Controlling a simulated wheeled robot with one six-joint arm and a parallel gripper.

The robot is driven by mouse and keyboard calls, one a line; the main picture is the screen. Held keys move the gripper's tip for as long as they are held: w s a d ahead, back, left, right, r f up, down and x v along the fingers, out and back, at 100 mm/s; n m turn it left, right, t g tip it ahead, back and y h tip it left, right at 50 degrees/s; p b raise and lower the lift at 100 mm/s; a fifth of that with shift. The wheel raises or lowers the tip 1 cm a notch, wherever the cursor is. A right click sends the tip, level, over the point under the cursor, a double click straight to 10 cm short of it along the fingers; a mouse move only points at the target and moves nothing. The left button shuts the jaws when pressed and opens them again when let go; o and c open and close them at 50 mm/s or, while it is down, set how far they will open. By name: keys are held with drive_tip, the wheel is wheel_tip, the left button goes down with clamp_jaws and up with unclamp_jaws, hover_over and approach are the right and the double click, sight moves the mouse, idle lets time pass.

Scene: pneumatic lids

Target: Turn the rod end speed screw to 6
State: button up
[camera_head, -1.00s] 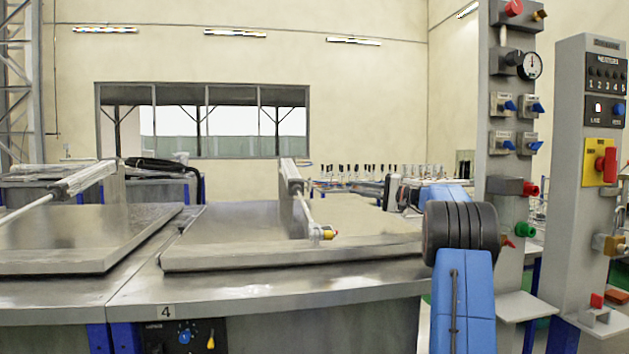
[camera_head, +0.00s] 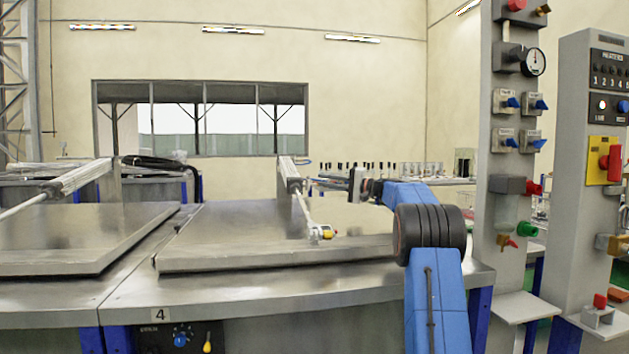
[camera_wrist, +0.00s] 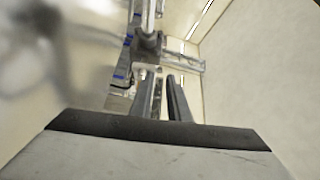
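A pneumatic cylinder (camera_head: 289,172) stands over the steel lid of the middle bench in the head view. Its thin rod (camera_head: 303,208) slants down to a fitting with yellow and red parts (camera_head: 325,232) at the lid. The rod end speed screw is too small to tell in either view. My gripper (camera_head: 352,184) is right of the cylinder, apart from it in the picture. In the wrist view, the two dark fingers (camera_wrist: 164,76) have a narrow gap between them and nothing visible in it. A grey bar and block (camera_wrist: 148,42) show beyond the fingertips.
The steel lid (camera_head: 250,255) lies flat on the bench marked 4. A second lid (camera_head: 80,245) with its own cylinder is at the left. Grey posts with a gauge (camera_head: 534,62), valves and a yellow-backed red switch (camera_head: 610,162) stand at the right.

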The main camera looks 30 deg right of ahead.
sight(308, 177)
drive_tip(key=shift+x, duration=2.55)
drive_tip(key=shift+c, duration=0.3)
clamp_jaws()
